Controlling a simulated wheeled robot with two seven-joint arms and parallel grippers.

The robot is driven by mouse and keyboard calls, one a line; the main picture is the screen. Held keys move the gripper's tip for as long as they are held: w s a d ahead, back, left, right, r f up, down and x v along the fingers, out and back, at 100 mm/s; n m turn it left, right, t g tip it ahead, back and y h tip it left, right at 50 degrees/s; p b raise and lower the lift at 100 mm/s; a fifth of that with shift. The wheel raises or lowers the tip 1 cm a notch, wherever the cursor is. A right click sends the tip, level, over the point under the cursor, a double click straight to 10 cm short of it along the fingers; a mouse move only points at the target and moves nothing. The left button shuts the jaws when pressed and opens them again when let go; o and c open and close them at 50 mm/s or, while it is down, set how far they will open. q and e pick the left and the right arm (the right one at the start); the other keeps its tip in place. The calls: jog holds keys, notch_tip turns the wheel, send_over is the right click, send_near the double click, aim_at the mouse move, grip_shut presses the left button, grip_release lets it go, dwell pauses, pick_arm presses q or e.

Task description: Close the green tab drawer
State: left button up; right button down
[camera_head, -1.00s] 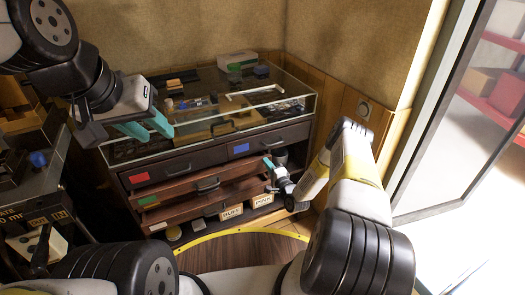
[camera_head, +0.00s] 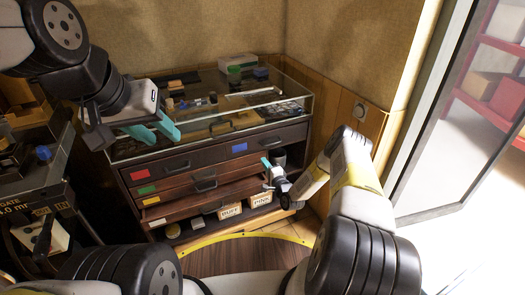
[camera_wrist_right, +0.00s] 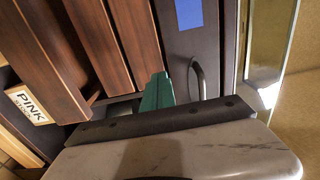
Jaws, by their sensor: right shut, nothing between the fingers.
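The green tab (camera_head: 147,189) is on the left end of a brown drawer front in the cabinet, below the red tab (camera_head: 140,174) and above a yellow tab (camera_head: 151,201). The green tab drawer stands only slightly out; whether it is flush I cannot tell. My right gripper (camera_head: 266,162) is shut and empty at the right end of the drawers. In the right wrist view its teal fingers (camera_wrist_right: 157,91) are beside the wooden drawer parts and the handled blue tab drawer; contact is unclear. My left gripper (camera_head: 160,130) is open and empty over the cabinet's left front.
The blue tab (camera_head: 239,148) marks a shut drawer at upper right. A glass display top (camera_head: 290,88) covers the cabinet. Labelled boxes (camera_head: 230,212) stand on the bottom shelf. A yellow-edged round surface (camera_head: 255,237) lies in front.

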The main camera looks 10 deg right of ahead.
jog(key=v, duration=1)
jog(key=w+d+r+n+g, duration=0.1)
jog(key=w+r+n+g, duration=0.1)
jog(key=w+r+n, duration=0.35)
jog(key=w+d+r+n+g, duration=0.2)
jog(key=r, duration=0.7)
jog(key=s+d+r+n+g+h, duration=0.1)
jog(key=s+r+n+h, duration=0.15)
jog(key=r, duration=0.65)
jog(key=s+r+n+g+h, duration=0.1)
jog(key=s+r+g, duration=0.15)
jog(key=r, duration=0.65)
jog(key=s+r+n+h, duration=0.1)
jog(key=s+r, duration=0.8)
jog(key=s, duration=0.1)
jog(key=s+a+r+n+g, duration=0.1)
jog(key=s+a+r, duration=0.1)
jog(key=s, duration=1.1)
jog(key=s+a+r+n+g+y, duration=0.1)
jog(key=s+r, duration=0.3)
jog(key=s, duration=0.9)
jog(key=shift+s+a+n+g, duration=0.35)
jog(key=shift+a+n+g, duration=0.2)
jog(key=shift+g, duration=0.2)
